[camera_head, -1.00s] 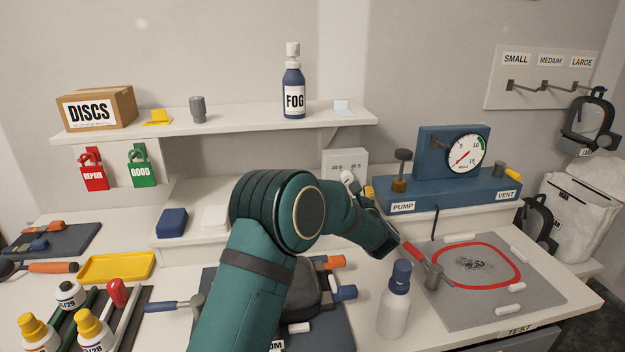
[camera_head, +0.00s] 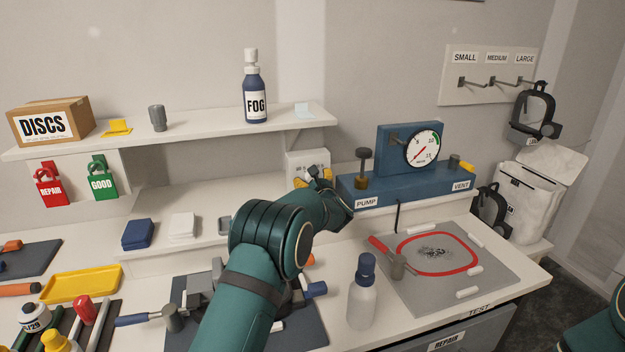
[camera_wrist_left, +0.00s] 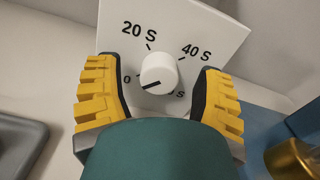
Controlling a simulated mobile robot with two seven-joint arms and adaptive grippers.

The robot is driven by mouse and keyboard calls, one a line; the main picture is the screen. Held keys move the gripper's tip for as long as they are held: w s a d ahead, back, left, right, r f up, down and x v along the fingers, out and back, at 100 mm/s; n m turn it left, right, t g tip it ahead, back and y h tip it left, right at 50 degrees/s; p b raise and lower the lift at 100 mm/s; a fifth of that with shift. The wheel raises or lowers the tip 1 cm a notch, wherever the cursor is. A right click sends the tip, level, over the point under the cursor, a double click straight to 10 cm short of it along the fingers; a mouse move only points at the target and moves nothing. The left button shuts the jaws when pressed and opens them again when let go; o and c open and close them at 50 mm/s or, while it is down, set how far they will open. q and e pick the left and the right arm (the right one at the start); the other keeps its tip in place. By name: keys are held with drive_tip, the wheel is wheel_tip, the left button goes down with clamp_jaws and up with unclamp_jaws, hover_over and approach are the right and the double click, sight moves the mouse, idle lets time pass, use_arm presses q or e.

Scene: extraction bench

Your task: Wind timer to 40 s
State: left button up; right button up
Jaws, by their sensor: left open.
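The timer is a white box (camera_head: 306,160) below the shelf, left of the blue pump unit; my left gripper (camera_head: 312,181) hides its lower front in the head view. The left wrist view shows the timer's white face (camera_wrist_left: 190,30) with marks 0, 20 S, 40 S and a partly hidden last one. Its round white knob (camera_wrist_left: 158,69) has a black line pointing lower left, near 0. My left gripper (camera_wrist_left: 157,85) is open, with one yellow-padded finger on each side of the knob and gaps visible between. My right gripper is out of view.
The blue pump unit (camera_head: 375,186) with its gauge stands right of the timer. White and blue blocks sit on the low ledge to the left. The shelf (camera_head: 200,130) hangs above.

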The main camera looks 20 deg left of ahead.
use_arm(q)
clamp_jaws()
drive_tip(key=shift+a+m+b, duration=0.1)
drive_tip(key=shift+m+b, duration=0.6)
drive_tip(key=shift+b, duration=0.5)
drive_tip(key=shift+m+b, duration=1.35)
drive_tip(key=shift+m, duration=0.35)
drive_tip(key=shift+r+m, duration=0.15)
drive_tip(key=shift+m, duration=0.75)
drive_tip(key=shift+b, duration=0.3)
